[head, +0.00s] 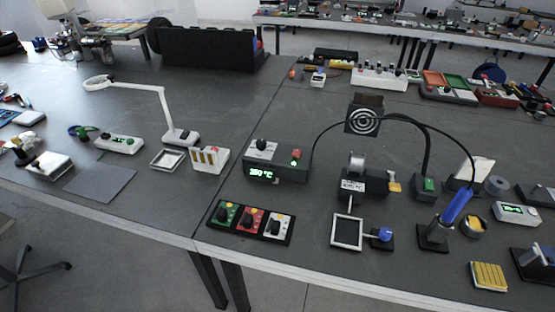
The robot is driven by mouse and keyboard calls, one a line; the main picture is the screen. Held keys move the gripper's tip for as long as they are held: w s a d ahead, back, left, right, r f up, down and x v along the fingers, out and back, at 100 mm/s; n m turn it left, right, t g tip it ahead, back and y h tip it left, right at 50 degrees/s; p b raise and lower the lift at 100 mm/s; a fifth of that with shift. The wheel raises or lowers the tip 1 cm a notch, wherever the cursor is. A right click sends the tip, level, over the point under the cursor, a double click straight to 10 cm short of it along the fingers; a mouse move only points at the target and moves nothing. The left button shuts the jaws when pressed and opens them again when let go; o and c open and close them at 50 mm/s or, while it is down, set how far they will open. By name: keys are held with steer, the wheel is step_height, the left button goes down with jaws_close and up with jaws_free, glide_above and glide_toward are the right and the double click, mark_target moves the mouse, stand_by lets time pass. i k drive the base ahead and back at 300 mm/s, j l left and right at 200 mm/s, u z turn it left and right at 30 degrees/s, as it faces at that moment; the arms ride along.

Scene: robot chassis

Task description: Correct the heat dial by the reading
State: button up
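A dark grey heating station (287,171) stands near the middle of the table in the head view. A black dial (262,144) sits on a white plate on its top left. Its green display (261,173) shows a three-digit number in °C, perhaps 380, too small to be sure. A red knob or button and a lit green light are on its right side. A white card (353,186) to the right also bears a °C figure, which I cannot read surely. A blue-handled iron (456,206) rests in a black stand. My gripper is not in view.
A panel with green, red and white switch blocks (250,222) lies in front of the station. A square white frame (346,231) and a blue-knobbed stand (382,236) are to its right. A black cable arches over from the station. A magnifier lamp (180,134) stands left.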

mark_target(261, 144)
steer(key=i+j, duration=1)
steer(key=j+u, duration=0.05)
